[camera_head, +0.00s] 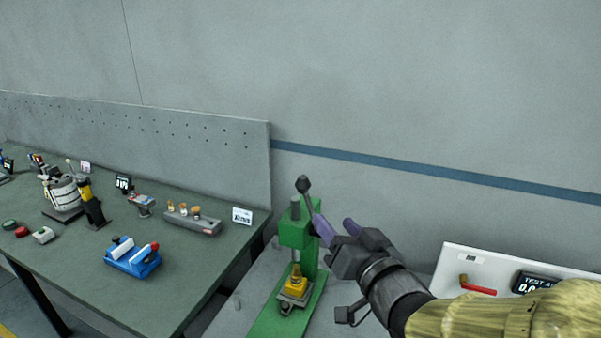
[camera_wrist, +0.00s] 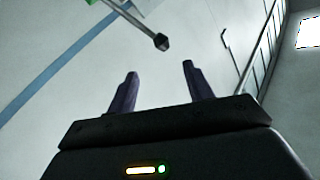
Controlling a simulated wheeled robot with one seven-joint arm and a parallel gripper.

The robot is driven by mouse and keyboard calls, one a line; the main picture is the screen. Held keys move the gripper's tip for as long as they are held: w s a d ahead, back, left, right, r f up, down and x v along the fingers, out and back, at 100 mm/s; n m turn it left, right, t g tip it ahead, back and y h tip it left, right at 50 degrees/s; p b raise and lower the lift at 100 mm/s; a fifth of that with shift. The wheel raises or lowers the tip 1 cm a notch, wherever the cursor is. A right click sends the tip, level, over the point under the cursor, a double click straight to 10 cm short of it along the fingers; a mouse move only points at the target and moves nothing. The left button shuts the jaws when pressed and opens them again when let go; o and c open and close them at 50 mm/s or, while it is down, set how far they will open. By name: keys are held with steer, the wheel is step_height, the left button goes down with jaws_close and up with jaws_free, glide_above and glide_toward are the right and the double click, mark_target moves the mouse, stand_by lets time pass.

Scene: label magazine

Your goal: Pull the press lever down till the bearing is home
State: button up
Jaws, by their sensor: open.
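The green press (camera_head: 297,232) stands on a grey surface at the centre of the head view. Its lever (camera_head: 305,193) is a thin rod that points upward and ends in a dark knob. A yellow piece (camera_head: 296,282) sits on the press's base under the ram; I cannot make out the bearing itself. My gripper (camera_head: 336,228) is open and empty, just right of the press's upper part. In the wrist view the lever's knob (camera_wrist: 161,42) shows beyond my open fingers (camera_wrist: 158,82), apart from them.
A dark workbench (camera_head: 180,250) on the left holds a blue fixture (camera_head: 132,257), a grey block with brass parts (camera_head: 192,219) and several other items. A white panel (camera_head: 490,275) with a red handle (camera_head: 478,288) and a display stands at right. A grey wall is behind.

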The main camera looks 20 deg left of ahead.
mark_target(299, 181)
steer(key=shift+w+a+r, duration=0.1)
steer(key=shift+a, duration=0.05)
steer(key=p+x, duration=0.6)
steer(key=x, duration=1)
steer(key=shift+w+a+p, duration=0.1)
steer(key=shift+a+p, duration=0.05)
steer(key=shift+p, duration=0.2)
steer(key=shift+w+a, duration=0.25)
steer(key=shift+w, duration=0.1)
steer(key=shift+c, duration=0.2)
jaws_close()
